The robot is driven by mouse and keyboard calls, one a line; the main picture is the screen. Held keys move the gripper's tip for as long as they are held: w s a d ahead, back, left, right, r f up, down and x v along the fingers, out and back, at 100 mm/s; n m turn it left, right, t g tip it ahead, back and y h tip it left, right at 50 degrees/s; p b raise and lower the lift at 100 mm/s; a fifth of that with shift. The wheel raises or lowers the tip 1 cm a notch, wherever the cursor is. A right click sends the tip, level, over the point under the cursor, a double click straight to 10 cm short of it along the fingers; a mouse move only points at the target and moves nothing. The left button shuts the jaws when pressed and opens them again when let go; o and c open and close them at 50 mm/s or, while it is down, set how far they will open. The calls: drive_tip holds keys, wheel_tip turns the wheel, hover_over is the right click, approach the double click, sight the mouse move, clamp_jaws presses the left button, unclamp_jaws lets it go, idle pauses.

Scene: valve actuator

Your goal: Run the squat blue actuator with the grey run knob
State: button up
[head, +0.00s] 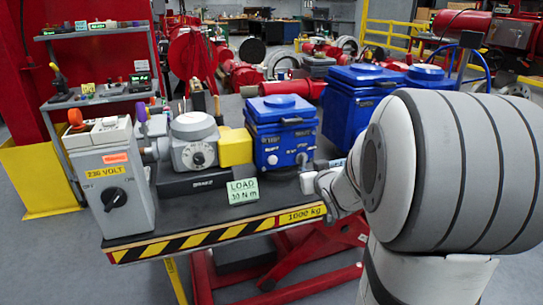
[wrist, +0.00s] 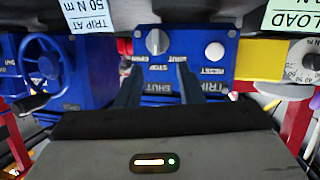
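The squat blue actuator (head: 283,130) stands on the table in the middle of the head view, left of a larger blue actuator (head: 352,100). Its front face (wrist: 200,68) fills the upper middle of the wrist view, with lettering upside down. The grey run knob (wrist: 157,42) is there, with a white reset button (wrist: 215,51) to its right. My gripper (wrist: 158,84) is open, its two dark fingers apart and pointing toward the face below the knob in the picture. Nothing shows between them. Fingertip contact cannot be told. In the head view my arm hides most of the gripper.
A "LOAD 10 N m" card (head: 242,191) stands at the table's front edge. A yellow block (head: 235,147) and grey gauge unit (head: 194,145) sit left of the actuator; a 230 volt switch box (head: 112,185) is farther left. A blue handwheel (wrist: 42,62) shows in the wrist view.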

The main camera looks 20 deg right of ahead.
sight(305, 156)
drive_tip(key=w+d+t+y, duration=0.1)
drive_tip(key=w, duration=0.2)
drive_tip(key=w+f+t+b, duration=0.1)
drive_tip(key=w, duration=0.2)
drive_tip(key=w+d+f+n+t+y+b, duration=0.1)
drive_tip(key=w+t, duration=0.1)
drive_tip(key=w, duration=0.2)
drive_tip(key=shift+d+y, duration=0.3)
drive_tip(key=shift+c, duration=0.2)
drive_tip(key=shift+s, duration=0.1)
clamp_jaws()
